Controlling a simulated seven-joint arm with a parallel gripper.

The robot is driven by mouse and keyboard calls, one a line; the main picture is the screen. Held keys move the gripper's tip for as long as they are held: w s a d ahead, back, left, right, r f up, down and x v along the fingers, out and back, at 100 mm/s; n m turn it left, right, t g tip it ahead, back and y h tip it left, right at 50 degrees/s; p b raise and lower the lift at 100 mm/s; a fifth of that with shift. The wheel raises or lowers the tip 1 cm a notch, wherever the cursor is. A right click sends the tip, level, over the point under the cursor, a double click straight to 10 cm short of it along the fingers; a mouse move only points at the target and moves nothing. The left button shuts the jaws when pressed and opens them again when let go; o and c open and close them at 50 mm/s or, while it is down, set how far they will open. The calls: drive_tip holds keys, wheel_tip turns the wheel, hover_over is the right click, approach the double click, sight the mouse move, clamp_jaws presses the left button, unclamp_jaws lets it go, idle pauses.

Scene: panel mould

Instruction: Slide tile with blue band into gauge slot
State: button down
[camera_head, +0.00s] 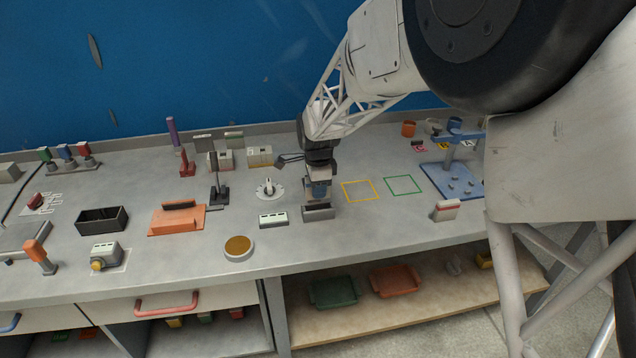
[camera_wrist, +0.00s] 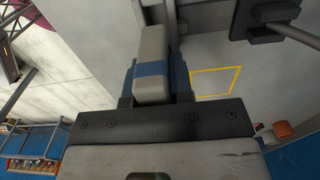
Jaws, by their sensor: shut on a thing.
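The tile with the blue band (camera_wrist: 152,68) is light grey and stands between the jaws in the wrist view. My gripper (camera_wrist: 152,82) is shut on it around the blue band. In the head view my gripper (camera_head: 318,196) points down at the middle of the bench. Directly below it is a low grey block with a dark top (camera_head: 318,213), possibly the gauge. The slot itself is hidden, and I cannot tell whether the tile's lower end is in it.
A white block with dark marks (camera_head: 272,220) stands just left of my gripper, and a round tan-topped disc (camera_head: 239,247) lies nearer the front. A black stand (camera_head: 219,192) is further left. Yellow (camera_head: 361,191) and green (camera_head: 404,185) outlines to the right are empty.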

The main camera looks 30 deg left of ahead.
drive_tip(key=shift+f, duration=1.05)
drive_tip(key=shift+f, duration=1.25)
idle(1.3)
drive_tip(key=c, duration=0.9)
unclamp_jaws()
drive_tip(key=shift+r, duration=0.1)
drive_tip(key=shift+r, duration=3.8)
